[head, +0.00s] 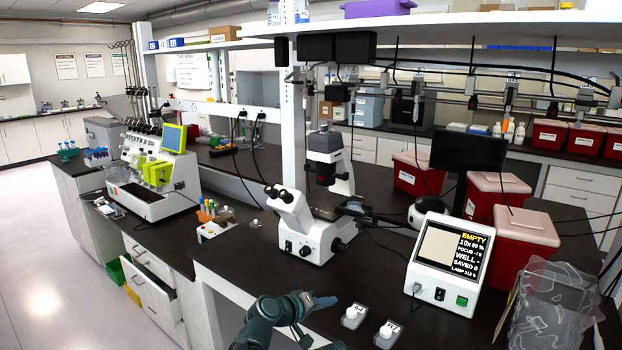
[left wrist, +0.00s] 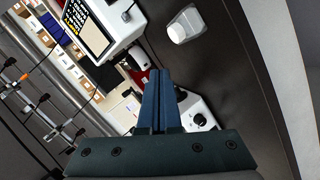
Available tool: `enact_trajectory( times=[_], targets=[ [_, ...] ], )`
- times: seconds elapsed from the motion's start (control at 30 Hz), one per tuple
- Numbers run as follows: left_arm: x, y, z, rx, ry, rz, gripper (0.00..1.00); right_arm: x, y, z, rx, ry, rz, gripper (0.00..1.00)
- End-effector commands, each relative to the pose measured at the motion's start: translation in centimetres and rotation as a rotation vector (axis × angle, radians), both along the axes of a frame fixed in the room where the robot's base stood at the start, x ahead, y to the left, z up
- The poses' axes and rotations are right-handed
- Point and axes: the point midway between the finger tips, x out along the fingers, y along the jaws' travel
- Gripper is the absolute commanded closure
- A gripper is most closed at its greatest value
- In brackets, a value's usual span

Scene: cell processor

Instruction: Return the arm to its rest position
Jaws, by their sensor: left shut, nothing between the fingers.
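My left gripper (head: 322,302) is above the front part of the dark bench, at the lower middle of the head view. In the left wrist view its two blue fingers (left wrist: 158,100) lie together, shut and empty. It is apart from the white microscope (head: 308,225), which stands behind it. Two small white stands with round tops, labelled A3 (head: 353,316) and A7 (head: 385,334), are to its right. One such white piece (left wrist: 185,25) also shows in the left wrist view. My right gripper is not in view.
A white display unit (head: 447,262) reading EMPTY stands to the right, with red bins (head: 522,243) behind it. A clear crumpled bag (head: 552,310) is at the lower right. A rack with coloured tubes (head: 215,221) is left of the microscope. Bare bench (head: 235,265) lies left of the gripper.

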Motion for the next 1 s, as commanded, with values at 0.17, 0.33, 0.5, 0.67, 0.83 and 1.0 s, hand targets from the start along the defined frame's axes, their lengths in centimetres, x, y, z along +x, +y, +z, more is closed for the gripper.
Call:
enact_trajectory(
  times=[0.17,0.33,0.5,0.67,0.83,1.0],
  targets=[
    [-7.1,6.0,-6.8,0.373,0.149,-0.136,1.00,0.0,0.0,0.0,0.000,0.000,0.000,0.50],
    [-12.2,12.0,-10.7,0.635,0.311,-0.200,1.00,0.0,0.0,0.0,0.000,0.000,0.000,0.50],
    [-16.1,16.7,-12.4,0.805,0.444,-0.221,1.00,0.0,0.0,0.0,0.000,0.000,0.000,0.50],
    [-19.3,20.4,-13.0,0.928,0.558,-0.226,1.00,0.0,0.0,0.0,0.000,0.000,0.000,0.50],
    [-20.9,19.2,-13.1,0.999,0.586,-0.287,1.00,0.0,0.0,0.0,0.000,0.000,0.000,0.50],
    [-22.4,15.9,-13.1,1.051,0.575,-0.377,1.00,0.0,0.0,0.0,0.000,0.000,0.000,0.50]
  ],
)
